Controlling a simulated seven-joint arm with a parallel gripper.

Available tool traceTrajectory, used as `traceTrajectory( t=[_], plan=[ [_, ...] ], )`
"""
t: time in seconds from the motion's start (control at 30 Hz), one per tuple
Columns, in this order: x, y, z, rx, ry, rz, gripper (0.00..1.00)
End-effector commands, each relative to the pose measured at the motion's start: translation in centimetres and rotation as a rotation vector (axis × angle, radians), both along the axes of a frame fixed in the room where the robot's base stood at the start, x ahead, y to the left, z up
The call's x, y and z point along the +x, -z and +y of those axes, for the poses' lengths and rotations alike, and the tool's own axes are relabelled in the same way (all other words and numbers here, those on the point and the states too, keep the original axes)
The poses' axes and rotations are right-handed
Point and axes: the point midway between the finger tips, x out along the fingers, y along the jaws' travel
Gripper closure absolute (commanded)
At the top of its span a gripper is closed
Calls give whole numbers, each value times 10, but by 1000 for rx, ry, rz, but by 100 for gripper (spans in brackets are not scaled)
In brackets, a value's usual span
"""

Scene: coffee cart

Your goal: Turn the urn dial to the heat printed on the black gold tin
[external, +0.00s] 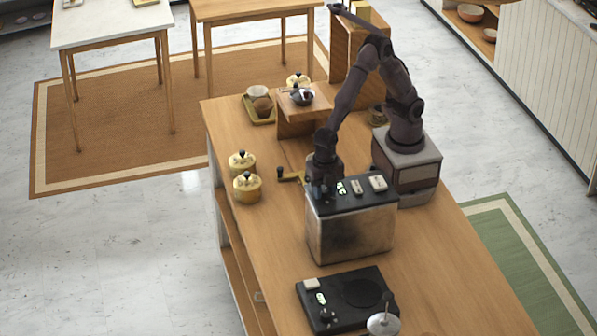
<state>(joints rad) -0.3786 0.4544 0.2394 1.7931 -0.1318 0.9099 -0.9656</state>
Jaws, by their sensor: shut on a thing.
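The urn (350,235) appears to be the metal box with a black top panel, standing on the wooden counter. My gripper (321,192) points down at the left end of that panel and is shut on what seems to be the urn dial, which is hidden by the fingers. Two gold tins with black knobs, a rear one (242,165) and a front one (247,189), stand at the counter's left edge. Another similar tin (298,80) is at the back. A dark tin (377,115) stands beside my arm's base. No print on any tin is readable.
A black appliance (345,300) with a round plate and knobs lies at the front. A small brass-coloured handle (290,176) sticks out left of the urn.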

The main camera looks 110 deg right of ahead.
Motion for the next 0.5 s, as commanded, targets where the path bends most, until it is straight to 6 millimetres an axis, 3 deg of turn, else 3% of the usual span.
traceTrajectory(
  t=[0.5],
  plan=[
    [0,-1,0,0,490,-2,90]
  ],
)
